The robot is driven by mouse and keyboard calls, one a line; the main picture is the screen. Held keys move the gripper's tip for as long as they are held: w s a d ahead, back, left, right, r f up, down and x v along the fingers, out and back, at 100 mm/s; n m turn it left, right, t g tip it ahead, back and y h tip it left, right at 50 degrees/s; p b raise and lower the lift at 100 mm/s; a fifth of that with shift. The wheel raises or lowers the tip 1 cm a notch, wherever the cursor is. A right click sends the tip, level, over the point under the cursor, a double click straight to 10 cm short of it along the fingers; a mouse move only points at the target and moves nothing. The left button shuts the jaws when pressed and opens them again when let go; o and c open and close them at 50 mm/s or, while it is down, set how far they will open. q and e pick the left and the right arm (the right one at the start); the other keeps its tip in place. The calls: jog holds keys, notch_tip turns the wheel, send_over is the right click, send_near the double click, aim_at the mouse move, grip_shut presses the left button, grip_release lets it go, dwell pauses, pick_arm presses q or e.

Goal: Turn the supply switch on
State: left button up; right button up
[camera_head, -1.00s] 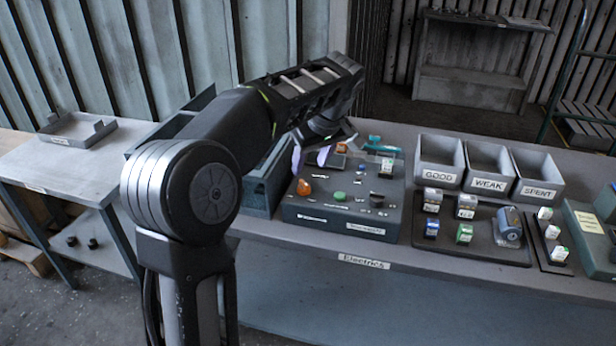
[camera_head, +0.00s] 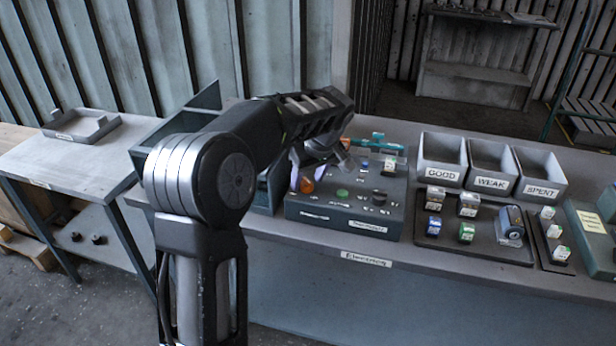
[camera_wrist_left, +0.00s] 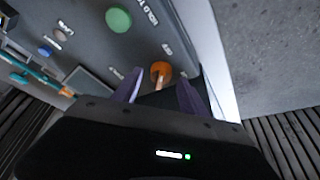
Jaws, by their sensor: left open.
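The orange knob (camera_head: 306,185), which looks like the supply switch, stands on the left part of the dark grey panel box (camera_head: 345,226). In the left wrist view the orange knob (camera_wrist_left: 160,71) lies between the tips of my left gripper (camera_wrist_left: 160,82). Small white lettering is printed beside it, too small to read surely. In the head view my left gripper (camera_head: 308,168) is open, with its pale purple fingers at the knob. I cannot tell whether they touch it. My right gripper is not in view.
The panel also has a green button (camera_head: 343,193), a dark round part (camera_head: 379,197) and a teal tool (camera_head: 364,140) behind. Bins marked GOOD (camera_head: 440,173), WEAK and SPENT stand to the right, behind a tray of small blocks (camera_head: 430,243). A side table (camera_head: 60,172) is at left.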

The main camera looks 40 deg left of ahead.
pick_arm(q)
jog(key=shift+c, duration=0.2)
grip_shut()
